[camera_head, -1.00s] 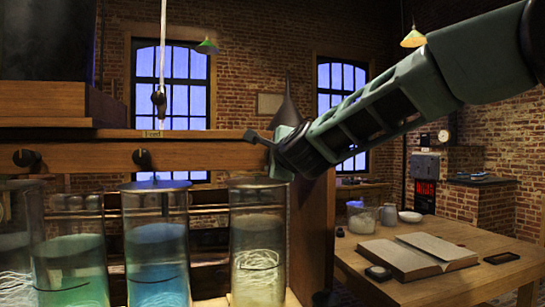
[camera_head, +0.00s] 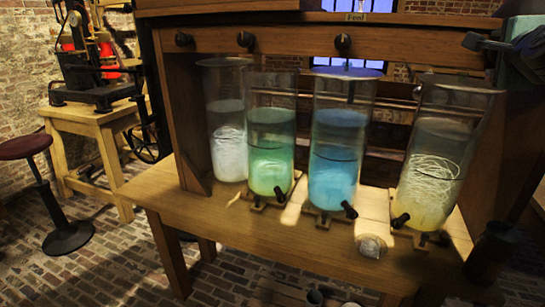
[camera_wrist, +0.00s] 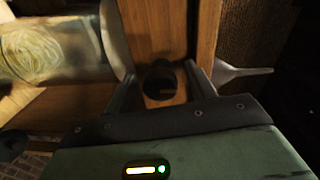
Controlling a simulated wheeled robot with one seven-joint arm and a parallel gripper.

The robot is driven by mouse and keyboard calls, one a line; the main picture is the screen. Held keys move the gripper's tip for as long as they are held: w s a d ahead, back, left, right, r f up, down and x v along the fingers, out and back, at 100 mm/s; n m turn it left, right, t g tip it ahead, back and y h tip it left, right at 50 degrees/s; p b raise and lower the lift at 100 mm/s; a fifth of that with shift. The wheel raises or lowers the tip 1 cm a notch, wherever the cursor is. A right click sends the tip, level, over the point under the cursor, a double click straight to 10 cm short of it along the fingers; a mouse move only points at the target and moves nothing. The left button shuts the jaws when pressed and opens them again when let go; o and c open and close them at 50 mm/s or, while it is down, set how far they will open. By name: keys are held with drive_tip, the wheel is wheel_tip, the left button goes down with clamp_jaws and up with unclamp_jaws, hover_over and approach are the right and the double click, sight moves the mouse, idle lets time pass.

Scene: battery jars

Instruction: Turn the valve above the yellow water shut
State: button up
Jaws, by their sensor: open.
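The yellow water jar (camera_head: 432,160) stands rightmost in the row, pale yellow at the bottom with a coil of thread inside. My gripper (camera_head: 478,42) is at the right end of the wooden rail, above this jar. In the wrist view, a dark round valve knob (camera_wrist: 158,82) shows between the two open fingers of my gripper (camera_wrist: 160,76). I cannot tell whether either finger touches it. In the head view my gripper hides this knob. The yellow jar (camera_wrist: 55,45) lies at the left of the wrist view.
Similar knobs sit along the rail above the blue jar (camera_head: 337,165), green jar (camera_head: 270,150) and clear jar (camera_head: 226,125). Small black taps, one a low tap (camera_head: 400,220), are at the jar bases. A pale tapered piece (camera_wrist: 235,72) is right of my fingers.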

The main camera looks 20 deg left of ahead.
drive_tip(key=n+p, duration=0.1)
drive_tip(key=p, duration=0.1)
drive_tip(key=n+p, duration=0.2)
drive_tip(key=shift+r+p, duration=0.3)
drive_tip(key=shift+p, duration=0.1)
drive_tip(key=n+p, duration=0.4)
drive_tip(key=p, duration=0.3)
drive_tip(key=shift+h, duration=0.3)
drive_tip(key=n+p, duration=0.4)
drive_tip(key=p, duration=0.3)
drive_tip(key=shift+t+p, duration=0.3)
drive_tip(key=n+p, duration=0.3)
drive_tip(key=p, duration=0.2)
drive_tip(key=shift+f, duration=0.15)
drive_tip(key=s+a+f+b, duration=0.1)
drive_tip(key=s+b, duration=0.9)
drive_tip(key=s, duration=0.4)
drive_tip(key=shift+s+h+b, duration=0.3)
drive_tip(key=shift+s, duration=0.1)
